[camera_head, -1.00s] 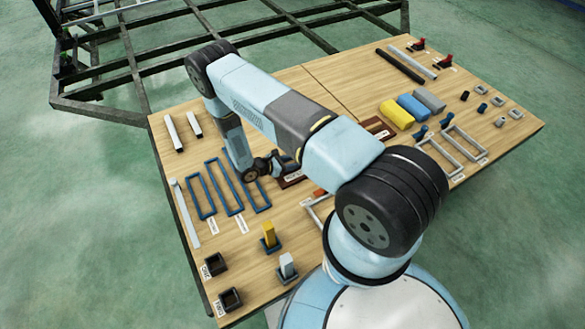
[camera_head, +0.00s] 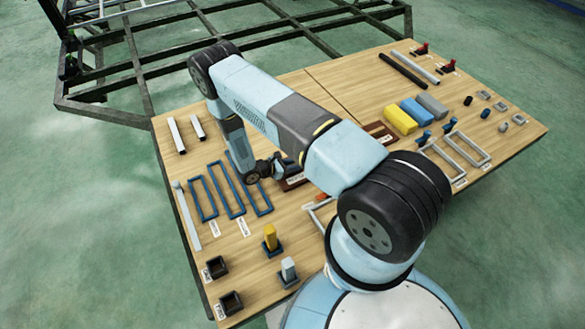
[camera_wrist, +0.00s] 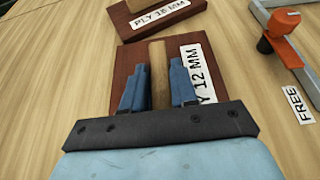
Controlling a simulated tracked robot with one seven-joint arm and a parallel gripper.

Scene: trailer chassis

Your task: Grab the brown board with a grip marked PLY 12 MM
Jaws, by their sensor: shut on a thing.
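The brown board marked 12 MM (camera_wrist: 124,65) lies on the table below my gripper in the wrist view. Its white label is partly covered by my right finger. A light wooden grip (camera_wrist: 157,55) stands on this board. My gripper (camera_wrist: 160,85) has its two blue fingers on either side of this grip and is shut on it. I cannot tell whether the board is clear of the table. In the head view the board (camera_head: 291,184) shows only in part beside my gripper (camera_head: 277,168), mostly behind my arm.
A second brown board marked PLY 18 MM (camera_wrist: 125,22) lies just beyond. Blue frames (camera_head: 230,190) lie left of my gripper. Yellow, blue and grey blocks (camera_head: 400,120) are at the right.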

